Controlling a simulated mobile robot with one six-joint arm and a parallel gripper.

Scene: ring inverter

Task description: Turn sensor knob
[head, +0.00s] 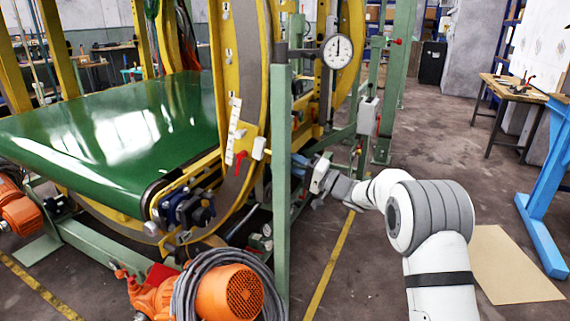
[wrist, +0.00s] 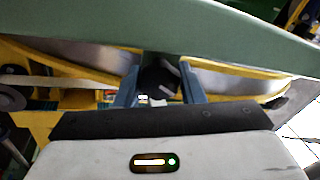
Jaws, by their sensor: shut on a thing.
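The sensor knob (wrist: 160,80) is a dark, rounded piece with a pale mark, seen between my fingers in the wrist view. My gripper (wrist: 161,74) has its two blue-grey fingers on either side of the knob and is shut on it. In the head view my gripper (head: 300,165) reaches in from the right, close against the green upright post. There the knob is hidden behind the post and the fingers. How far the knob is turned cannot be told.
The green post (head: 281,190) stands directly beside my gripper. A round dial gauge (head: 337,51) is above. The yellow ring frame (head: 240,100) and green conveyor belt (head: 110,140) fill the left. An orange motor (head: 230,292) with coiled cable stands below.

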